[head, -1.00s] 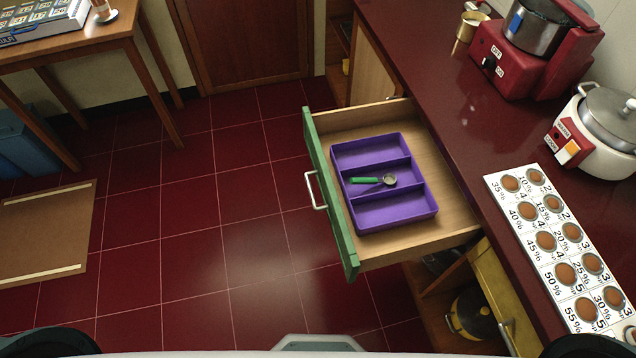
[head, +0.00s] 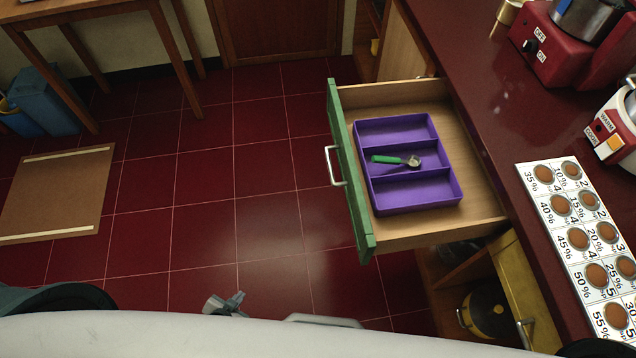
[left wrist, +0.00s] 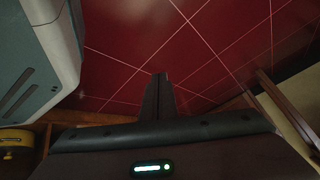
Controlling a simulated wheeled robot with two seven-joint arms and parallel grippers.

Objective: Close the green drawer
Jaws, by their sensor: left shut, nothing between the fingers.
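The green drawer (head: 350,180) stands pulled out from the counter, with a green front and a pale handle (head: 334,166) facing left. Inside it lies a purple tray (head: 415,205) with compartments, holding a small green-handled scoop (head: 388,159). My left gripper (head: 236,298) shows small at the bottom of the head view, in front of the drawer and to its left, apart from it. In the left wrist view the gripper (left wrist: 160,78) is shut and empty, pointing over the red floor. My right gripper is not in view.
An open yellow cabinet door (head: 522,290) stands below. A wooden table (head: 75,12) stands at the back left.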

